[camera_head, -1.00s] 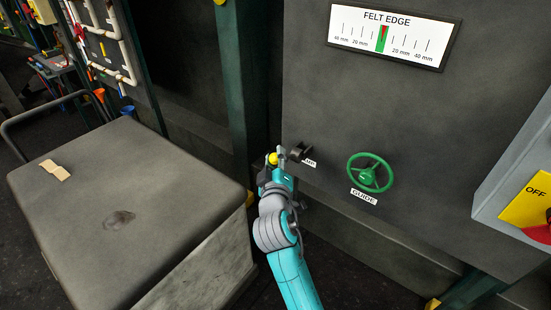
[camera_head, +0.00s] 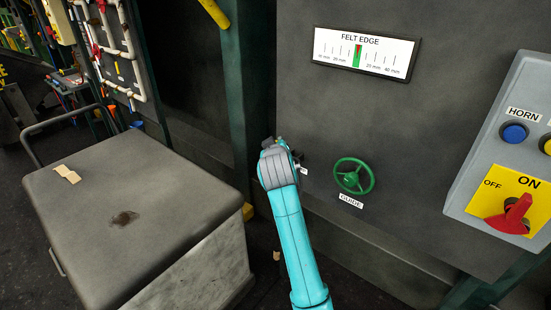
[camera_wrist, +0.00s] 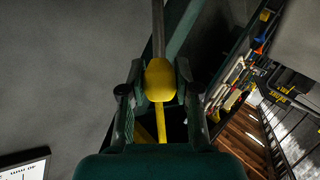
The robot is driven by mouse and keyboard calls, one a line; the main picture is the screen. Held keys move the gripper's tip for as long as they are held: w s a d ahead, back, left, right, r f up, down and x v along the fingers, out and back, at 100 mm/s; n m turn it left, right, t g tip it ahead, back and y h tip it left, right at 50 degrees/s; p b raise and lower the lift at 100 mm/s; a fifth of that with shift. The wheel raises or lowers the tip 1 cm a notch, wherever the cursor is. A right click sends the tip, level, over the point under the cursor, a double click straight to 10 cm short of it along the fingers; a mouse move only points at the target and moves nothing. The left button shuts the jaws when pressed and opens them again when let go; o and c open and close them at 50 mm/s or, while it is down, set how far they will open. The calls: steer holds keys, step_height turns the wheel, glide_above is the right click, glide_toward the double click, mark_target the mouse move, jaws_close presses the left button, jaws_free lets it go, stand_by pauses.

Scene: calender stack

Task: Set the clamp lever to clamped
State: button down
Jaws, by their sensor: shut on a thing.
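The clamp lever shows in the wrist view as a yellow knob (camera_wrist: 159,80) on a grey rod (camera_wrist: 158,30) that runs to the top of the picture. My gripper (camera_wrist: 159,92) has a finger on each side of the knob and is shut on it. In the head view my wrist covers the gripper and nearly all of the lever. Only a small dark part of the lever's mount and the end of its label (camera_head: 304,171) show to the right of my wrist.
A green guide handwheel (camera_head: 354,176) is close on the right, under the felt edge gauge (camera_head: 365,55). A grey control box (camera_head: 480,165) with a red switch stands further right. A grey cart (camera_head: 120,185) stands at the left.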

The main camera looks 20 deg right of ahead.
steer(key=w+d+g+y, duration=0.1)
steer(key=w+d+r+m+g, duration=0.1)
steer(key=d, duration=0.1)
steer(key=w+d+r+m+g+y, duration=0.1)
steer(key=shift+w+d+r+y, duration=0.1)
steer(key=shift+d+r+y, duration=0.1)
steer(key=shift+y, duration=0.1)
steer(key=shift+w+d+m+g+y, duration=0.4)
steer(key=shift+w+d+g+y, duration=0.35)
steer(key=shift+d, duration=0.2)
steer(key=c, duration=0.8)
jaws_free()
steer(key=shift+r, duration=0.1)
steer(key=v, duration=1.2)
